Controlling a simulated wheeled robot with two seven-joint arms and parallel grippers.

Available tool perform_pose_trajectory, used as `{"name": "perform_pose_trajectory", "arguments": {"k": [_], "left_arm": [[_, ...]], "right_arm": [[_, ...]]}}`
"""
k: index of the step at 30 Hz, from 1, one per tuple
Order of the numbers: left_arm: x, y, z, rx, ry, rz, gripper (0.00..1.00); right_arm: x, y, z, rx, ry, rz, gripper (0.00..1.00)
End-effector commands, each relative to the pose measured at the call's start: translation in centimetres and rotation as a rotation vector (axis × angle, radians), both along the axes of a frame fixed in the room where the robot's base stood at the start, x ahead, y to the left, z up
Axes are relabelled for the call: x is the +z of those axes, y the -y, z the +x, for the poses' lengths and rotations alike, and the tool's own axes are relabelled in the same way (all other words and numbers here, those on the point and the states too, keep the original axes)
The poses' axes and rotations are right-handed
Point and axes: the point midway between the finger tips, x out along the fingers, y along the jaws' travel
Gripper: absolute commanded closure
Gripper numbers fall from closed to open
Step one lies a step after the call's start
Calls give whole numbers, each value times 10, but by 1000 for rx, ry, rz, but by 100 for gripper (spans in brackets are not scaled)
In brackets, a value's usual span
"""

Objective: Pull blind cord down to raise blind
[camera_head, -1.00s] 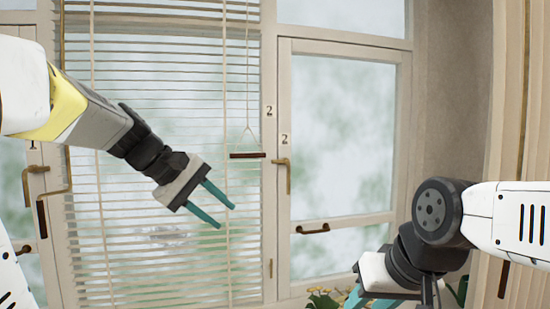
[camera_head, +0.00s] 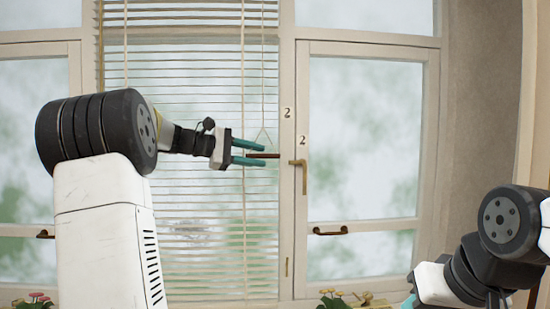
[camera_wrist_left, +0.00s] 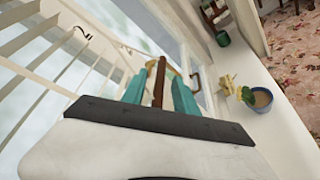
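The blind cord (camera_head: 263,112) hangs in front of the slatted blind (camera_head: 200,110) and splits into a small triangle above a brown horizontal handle (camera_head: 265,155). My left gripper (camera_head: 256,153) is level with the handle, one teal finger above it and one below. In the left wrist view the handle (camera_wrist_left: 158,84) lies between the two fingers, with a gap showing on each side, so the gripper looks open around it. My right gripper (camera_head: 408,302) shows only a bit of teal at the lower right edge; its opening is hidden.
The window to the right has a brass handle (camera_head: 303,172) close to the cord handle and a lower pull (camera_head: 330,231). Potted plants (camera_head: 335,300) stand along the bottom. In the left wrist view a blue pot (camera_wrist_left: 258,99) stands on the white sill.

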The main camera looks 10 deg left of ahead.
Motion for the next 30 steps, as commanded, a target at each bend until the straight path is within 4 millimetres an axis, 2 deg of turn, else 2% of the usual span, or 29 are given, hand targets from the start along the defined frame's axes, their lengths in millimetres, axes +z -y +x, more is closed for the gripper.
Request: {"name": "perform_pose_trajectory", "arguments": {"k": [6,14,15,20,30], "left_arm": [[-5,17,12,-1,-1,1,65],[-5,18,13,1,0,1,65],[-5,18,13,1,0,1,67],[-5,18,13,1,1,1,98],[-5,18,13,0,0,2,100]], "right_arm": [[0,0,0,0,0,0,64],[0,0,0,0,0,0,64],[0,0,0,0,0,0,64],[0,0,0,0,0,0,64],[0,0,0,0,0,0,64]]}}
